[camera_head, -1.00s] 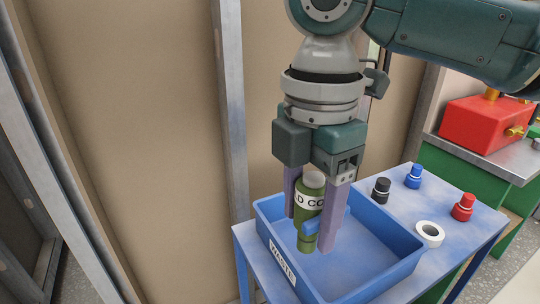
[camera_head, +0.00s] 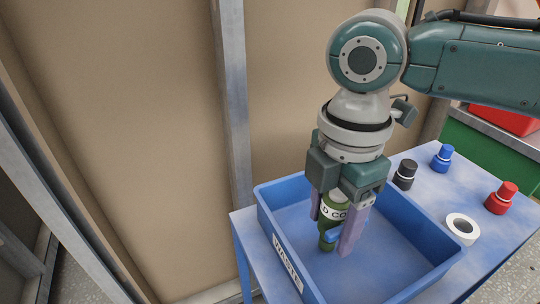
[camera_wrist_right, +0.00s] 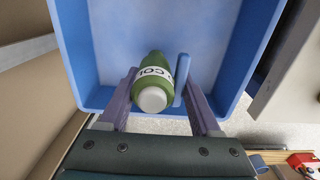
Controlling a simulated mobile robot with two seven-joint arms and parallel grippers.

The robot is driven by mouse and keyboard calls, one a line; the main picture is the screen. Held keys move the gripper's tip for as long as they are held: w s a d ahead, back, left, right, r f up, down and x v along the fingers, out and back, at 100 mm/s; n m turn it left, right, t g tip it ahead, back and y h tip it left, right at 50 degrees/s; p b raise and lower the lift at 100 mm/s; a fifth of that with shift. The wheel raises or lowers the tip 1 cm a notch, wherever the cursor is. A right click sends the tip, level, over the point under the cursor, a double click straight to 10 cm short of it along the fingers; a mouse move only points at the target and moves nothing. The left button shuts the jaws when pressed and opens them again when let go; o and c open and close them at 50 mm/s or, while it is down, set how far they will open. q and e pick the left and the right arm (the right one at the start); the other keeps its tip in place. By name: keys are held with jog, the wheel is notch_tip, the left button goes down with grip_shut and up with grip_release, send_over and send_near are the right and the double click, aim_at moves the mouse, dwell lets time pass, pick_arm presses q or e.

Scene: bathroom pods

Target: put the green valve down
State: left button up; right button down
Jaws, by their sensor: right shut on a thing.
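The green valve (camera_head: 334,213) is upright, with a white label band, a pale cap and a small blue lever (camera_head: 332,236). My right gripper (camera_head: 333,228) points down and is shut on it, one mauve finger on each side. The valve is inside the blue waste tray (camera_head: 425,275), near the tray's left part; whether its lower end touches the tray floor I cannot tell. In the right wrist view the valve (camera_wrist_right: 152,82) sits between the fingers, its pale cap toward the camera. My left gripper is not in view.
The tray stands on a blue table (camera_head: 240,222). Right of it are a black-capped piece (camera_head: 404,175), a blue one (camera_head: 442,157), a red one (camera_head: 500,198) and a white tape roll (camera_head: 462,228). A metal post (camera_head: 232,100) and tan wall panels stand behind and left.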

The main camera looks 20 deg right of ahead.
jog(key=shift+f, duration=0.45)
jog(key=shift+f, duration=0.2)
jog(key=shift+c, duration=0.5)
grip_release()
notch_tip(320, 180, up, 12)
jog(key=shift+r+p, duration=0.25)
jog(key=shift+p, duration=0.95)
